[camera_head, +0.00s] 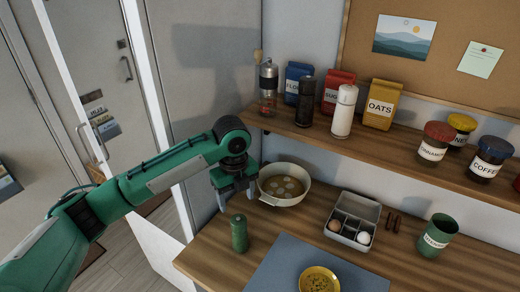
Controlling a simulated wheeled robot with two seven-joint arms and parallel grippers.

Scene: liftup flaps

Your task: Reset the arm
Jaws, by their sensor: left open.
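My left arm comes in from the left, with green and grey links. Its gripper (235,189) points down with its fingers apart and nothing visible between them. It hangs above the left end of the wooden counter (212,262), just left of a white pot (303,199) and behind a green grinder (239,233). I cannot tell whether the fingertips touch the pot's rim. My right gripper is not in view.
A wooden shelf (385,148) above the counter holds jars, shakers and bags. An egg box (352,222), a green cup (437,234) and a yellow bowl (319,280) on a blue mat (272,279) stand on the counter. Grey doors (100,75) are at left.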

